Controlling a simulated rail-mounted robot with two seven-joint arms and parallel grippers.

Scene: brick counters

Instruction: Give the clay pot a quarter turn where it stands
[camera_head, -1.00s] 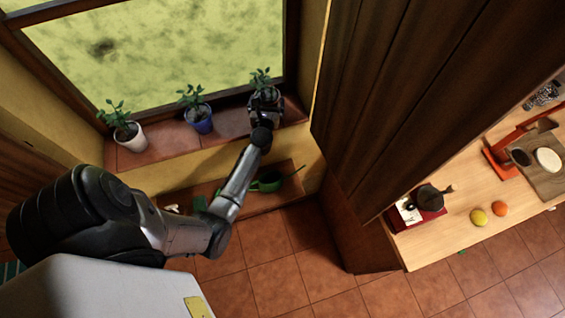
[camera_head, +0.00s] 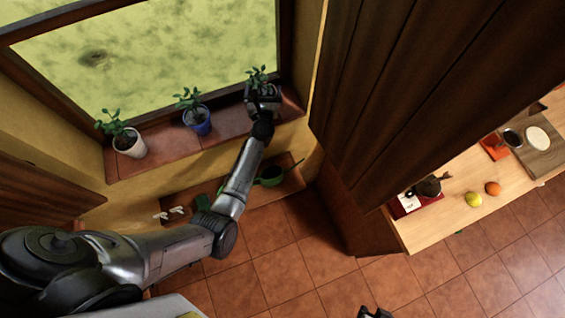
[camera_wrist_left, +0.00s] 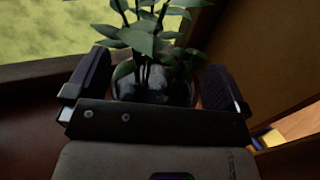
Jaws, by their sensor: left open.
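The pot at the right end of the windowsill, which I take to be the clay pot (camera_wrist_left: 125,88), holds a leafy green plant (camera_head: 258,76). In the head view my gripper mostly hides this pot, and its colour is hard to tell. My left gripper (camera_head: 263,97) is at the pot from the room side. In the left wrist view its two fingers (camera_wrist_left: 153,86) stand apart, one on each side of the pot. It is open; I cannot tell whether either finger touches. A dark piece (camera_head: 375,313) at the bottom edge may be my right gripper, mostly cut off.
A blue pot (camera_head: 200,125) and a white pot (camera_head: 130,147), both with plants, stand further left on the tiled sill (camera_head: 165,145). Below is a ledge with a green watering can (camera_head: 270,178) and white items. A dark wooden cabinet (camera_head: 385,90) rises close on the right.

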